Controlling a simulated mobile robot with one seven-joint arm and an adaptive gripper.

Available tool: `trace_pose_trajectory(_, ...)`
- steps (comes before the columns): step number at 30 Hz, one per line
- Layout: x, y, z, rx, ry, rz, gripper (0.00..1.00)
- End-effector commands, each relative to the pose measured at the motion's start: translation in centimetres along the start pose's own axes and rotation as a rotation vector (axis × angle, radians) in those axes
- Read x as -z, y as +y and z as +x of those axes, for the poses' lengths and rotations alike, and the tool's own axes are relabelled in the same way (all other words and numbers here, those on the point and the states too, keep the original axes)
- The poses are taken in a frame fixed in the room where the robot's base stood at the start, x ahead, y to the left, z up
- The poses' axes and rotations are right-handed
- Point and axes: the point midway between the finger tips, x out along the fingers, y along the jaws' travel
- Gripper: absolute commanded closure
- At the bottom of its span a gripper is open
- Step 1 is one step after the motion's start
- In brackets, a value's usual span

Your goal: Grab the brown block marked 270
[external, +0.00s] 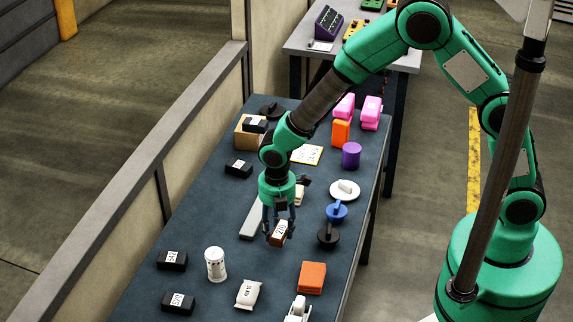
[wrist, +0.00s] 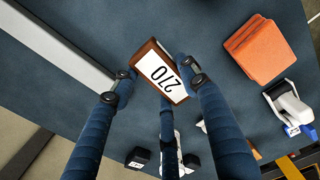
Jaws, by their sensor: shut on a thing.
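The brown block (wrist: 157,48) has a white label reading 270 and sits between my two fingertips in the wrist view. It also shows in the external view (external: 278,233), over the middle of the dark blue table (external: 215,200). My gripper (external: 279,222) points down and is shut on the block; in the wrist view the fingertips (wrist: 155,84) press it from both sides. The block looks tilted in the external view. Whether it touches the table or is held above it, I cannot tell.
A grey bar (external: 255,215) lies left of my gripper. A white jar (external: 215,264) and black blocks (external: 173,260) stand at the front left.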

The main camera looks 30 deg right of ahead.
Motion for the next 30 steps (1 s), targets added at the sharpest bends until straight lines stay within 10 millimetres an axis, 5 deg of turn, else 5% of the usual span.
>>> trace_pose_trajectory(10,0.0,0.0,-4.6,-0.001,0.000,0.000,0.83)
trace_pose_trajectory(30,0.0,0.0,-5.2,0.001,0.000,0.000,0.83)
